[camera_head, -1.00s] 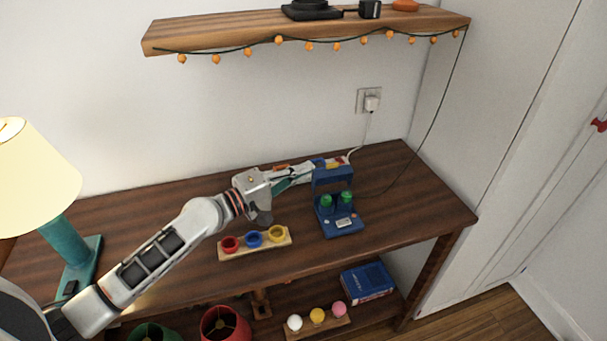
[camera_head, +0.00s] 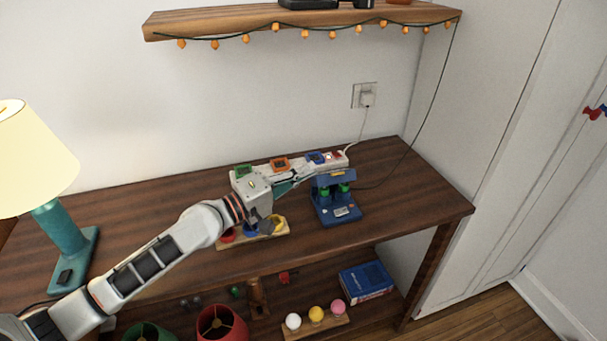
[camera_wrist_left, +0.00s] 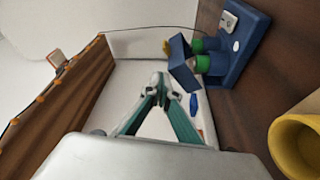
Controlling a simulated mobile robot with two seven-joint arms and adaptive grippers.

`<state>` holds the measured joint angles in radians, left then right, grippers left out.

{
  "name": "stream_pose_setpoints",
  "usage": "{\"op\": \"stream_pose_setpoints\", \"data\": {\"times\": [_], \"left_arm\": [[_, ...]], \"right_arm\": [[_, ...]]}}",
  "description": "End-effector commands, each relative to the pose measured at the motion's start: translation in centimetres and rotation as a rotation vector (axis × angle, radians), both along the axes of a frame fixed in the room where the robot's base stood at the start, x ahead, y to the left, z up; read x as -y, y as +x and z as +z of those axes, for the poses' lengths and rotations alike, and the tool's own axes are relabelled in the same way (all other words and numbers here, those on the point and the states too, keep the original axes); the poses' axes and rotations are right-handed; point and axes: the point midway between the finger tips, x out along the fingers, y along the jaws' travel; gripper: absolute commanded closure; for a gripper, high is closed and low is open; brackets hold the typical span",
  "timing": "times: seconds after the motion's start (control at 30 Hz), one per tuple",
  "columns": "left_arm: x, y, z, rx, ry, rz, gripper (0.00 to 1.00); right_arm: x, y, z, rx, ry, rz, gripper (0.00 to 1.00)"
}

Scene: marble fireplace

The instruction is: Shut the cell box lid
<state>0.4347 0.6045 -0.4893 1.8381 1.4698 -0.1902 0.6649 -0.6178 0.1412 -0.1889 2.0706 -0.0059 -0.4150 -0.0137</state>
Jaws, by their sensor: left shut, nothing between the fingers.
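The blue cell box (camera_head: 345,213) stands on the right part of the table, with green cells (camera_head: 326,194) standing in it. Its blue lid (camera_head: 337,178) is tilted forward from upright, partly over the cells, with a gap beneath it. In the left wrist view the lid (camera_wrist_left: 182,66) slants beside the green cells (camera_wrist_left: 205,64) and the box base (camera_wrist_left: 240,45). My left gripper (camera_head: 312,174) is shut and empty, its tips behind and beside the lid. I cannot tell whether they touch it. My right gripper is not in view.
A power strip (camera_head: 280,164) with coloured switches lies behind my arm, its cord running to the wall outlet. A wooden holder with red, blue and yellow cups (camera_head: 280,222) sits below my wrist. A teal lamp (camera_head: 62,232) stands at left.

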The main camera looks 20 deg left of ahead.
Motion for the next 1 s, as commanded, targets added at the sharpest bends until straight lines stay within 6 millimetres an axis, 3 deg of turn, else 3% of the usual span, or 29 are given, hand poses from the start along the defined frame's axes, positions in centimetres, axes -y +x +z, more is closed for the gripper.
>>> {"op": "stream_pose_setpoints", "data": {"times": [1.0], "left_arm": [[1.4,-1.8,-1.9,0.000,0.000,0.000,1.00]], "right_arm": [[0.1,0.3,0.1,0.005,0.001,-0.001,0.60]]}}
